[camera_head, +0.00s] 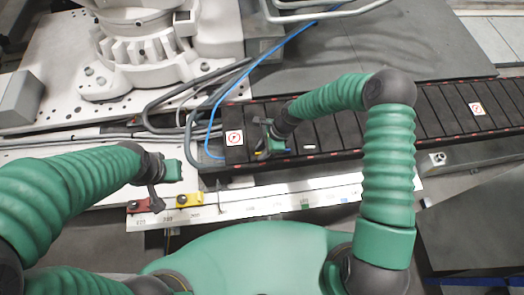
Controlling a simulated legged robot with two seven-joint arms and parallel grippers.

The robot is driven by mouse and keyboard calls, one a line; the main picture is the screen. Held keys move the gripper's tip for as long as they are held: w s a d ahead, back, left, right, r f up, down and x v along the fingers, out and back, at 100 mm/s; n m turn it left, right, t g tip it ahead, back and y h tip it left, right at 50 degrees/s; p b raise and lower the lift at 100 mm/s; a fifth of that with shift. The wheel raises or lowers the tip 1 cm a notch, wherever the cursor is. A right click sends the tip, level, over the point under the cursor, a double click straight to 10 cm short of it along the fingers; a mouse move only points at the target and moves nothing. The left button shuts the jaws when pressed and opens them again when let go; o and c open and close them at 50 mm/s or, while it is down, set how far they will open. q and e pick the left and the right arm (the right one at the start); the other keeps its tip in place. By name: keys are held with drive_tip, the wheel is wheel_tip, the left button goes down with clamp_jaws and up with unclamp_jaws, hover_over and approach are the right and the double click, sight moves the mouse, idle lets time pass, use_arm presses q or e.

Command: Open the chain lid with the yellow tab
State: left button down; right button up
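A black segmented chain cover (323,132) runs from the middle to the right edge, with small red marks along its sides. A yellow tab (188,200) sits on the white numbered rail (262,205) in front of the chain's left end. My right gripper (264,150) points left and down at the chain's left part, close over its segments; contact cannot be told. My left gripper (157,200) is left of the yellow tab, by the red tab (138,206), which it partly overlaps. The finger gaps of both grippers are too small to make out.
A blue cable (246,72) and grey hoses (150,110) run into the chain's left end. A large white robot base (140,55) stands behind on a white plate. A grey flat surface (390,45) lies behind the chain, and a dark box (475,225) stands at the right front.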

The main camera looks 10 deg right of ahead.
drive_tip(key=shift+d, duration=0.2)
clamp_jaws()
drive_tip(key=shift+a+r, duration=0.1)
drive_tip(key=shift+a, duration=0.05)
idle(1.0)
